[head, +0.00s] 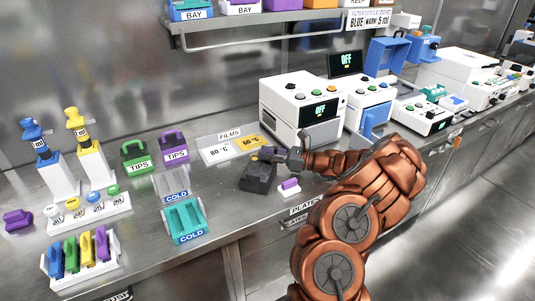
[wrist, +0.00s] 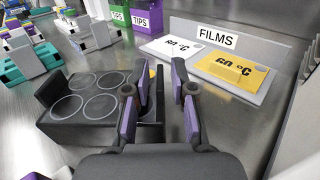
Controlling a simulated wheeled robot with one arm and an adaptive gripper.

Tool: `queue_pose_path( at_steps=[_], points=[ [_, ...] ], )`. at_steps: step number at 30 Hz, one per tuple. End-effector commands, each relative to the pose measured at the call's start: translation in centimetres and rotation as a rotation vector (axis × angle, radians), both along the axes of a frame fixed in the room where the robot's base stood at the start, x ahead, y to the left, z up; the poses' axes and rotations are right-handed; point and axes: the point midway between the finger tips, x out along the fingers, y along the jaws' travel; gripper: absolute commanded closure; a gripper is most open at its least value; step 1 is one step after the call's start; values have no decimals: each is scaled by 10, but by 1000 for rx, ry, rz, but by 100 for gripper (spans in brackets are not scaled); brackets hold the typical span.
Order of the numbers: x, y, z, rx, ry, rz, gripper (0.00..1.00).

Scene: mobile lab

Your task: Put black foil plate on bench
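The black foil plate (head: 258,177) appears to rest on the steel bench (head: 225,215), left of a small white-and-purple item. In the wrist view the plate (wrist: 88,100) shows several round wells, a raised left side and a small yellow spot near its right end. My gripper (head: 272,155) is at the plate's upper right edge. In the wrist view my gripper's purple-and-grey fingers (wrist: 166,88) are apart. The left finger overlaps the plate's right end and hides part of it. Part of that end shows in the gap; I cannot tell whether a finger touches it.
The FILMS board (head: 230,147) with a white and a yellow card lies just behind the plate. A white device with a green screen (head: 305,108) stands to the right. Teal COLD holder (head: 186,220) and TIPS boxes (head: 137,157) stand left. Bare bench lies in front.

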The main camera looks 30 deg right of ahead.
Motion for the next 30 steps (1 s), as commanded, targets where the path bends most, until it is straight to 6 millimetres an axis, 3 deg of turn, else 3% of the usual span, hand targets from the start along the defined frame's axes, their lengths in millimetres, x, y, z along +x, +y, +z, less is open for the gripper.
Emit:
queue_pose_path(
  at_steps=[14, 30],
  points=[
    [-5, -5, 3, 0, 0, -2, 68],
    [-76, -65, 2, 0, 0, -3, 68]
  ],
)
